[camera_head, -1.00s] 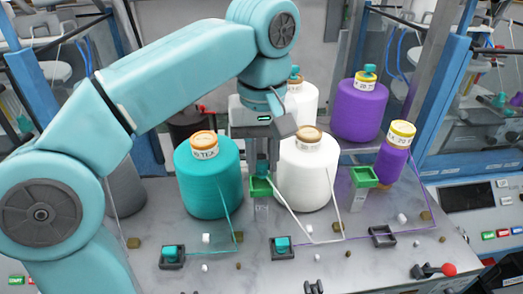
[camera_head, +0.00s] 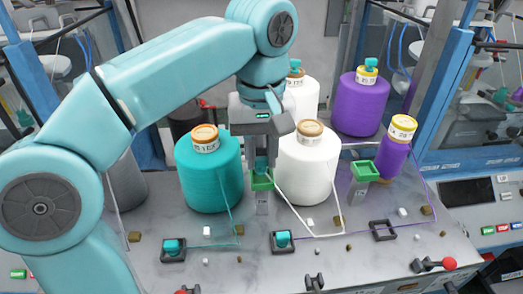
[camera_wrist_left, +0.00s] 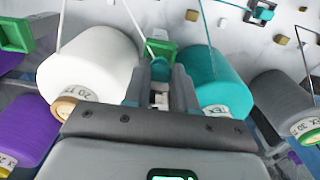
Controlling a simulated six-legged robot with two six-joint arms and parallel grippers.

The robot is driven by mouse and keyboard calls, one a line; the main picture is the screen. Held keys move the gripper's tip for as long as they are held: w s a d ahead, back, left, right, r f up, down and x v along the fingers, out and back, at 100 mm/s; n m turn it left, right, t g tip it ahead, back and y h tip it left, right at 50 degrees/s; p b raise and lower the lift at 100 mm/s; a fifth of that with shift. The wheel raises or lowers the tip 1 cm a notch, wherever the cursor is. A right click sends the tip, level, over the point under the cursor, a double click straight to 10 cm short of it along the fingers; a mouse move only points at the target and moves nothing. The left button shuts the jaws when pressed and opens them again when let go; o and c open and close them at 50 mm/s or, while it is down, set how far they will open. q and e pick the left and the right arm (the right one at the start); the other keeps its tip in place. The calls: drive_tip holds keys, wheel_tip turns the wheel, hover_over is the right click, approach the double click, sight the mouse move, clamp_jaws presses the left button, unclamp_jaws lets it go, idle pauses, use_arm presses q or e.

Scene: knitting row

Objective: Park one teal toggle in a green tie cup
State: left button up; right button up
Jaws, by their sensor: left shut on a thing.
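My left gripper (camera_head: 262,168) points down at the near green tie cup (camera_head: 262,184), between the teal and white cones. Its fingers are shut on a small teal toggle, which shows between them in the left wrist view (camera_wrist_left: 160,69). The fingers overlap the cup's mouth; I cannot tell how far inside the toggle is. A second green tie cup (camera_head: 364,171) stands at right, beside the small purple cone. Two other teal toggles (camera_head: 173,245) (camera_head: 283,238) sit in dark square holders. A third holder (camera_head: 383,230) looks empty. My right gripper is out of view.
A teal cone (camera_head: 208,175) and a white cone (camera_head: 307,172) flank my gripper closely. A large purple cone (camera_head: 360,108) and a small one (camera_head: 393,159) stand to the right. Yarn strands and small cubes lie on the grey table. A red-knobbed lever (camera_head: 448,264) is at front right.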

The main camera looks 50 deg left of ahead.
use_arm(q)
drive_tip(key=shift+a, duration=0.1)
drive_tip(key=shift+f, duration=0.15)
drive_tip(key=shift+f+b, duration=0.8)
drive_tip(key=shift+f, duration=0.1)
drive_tip(key=o, duration=0.9)
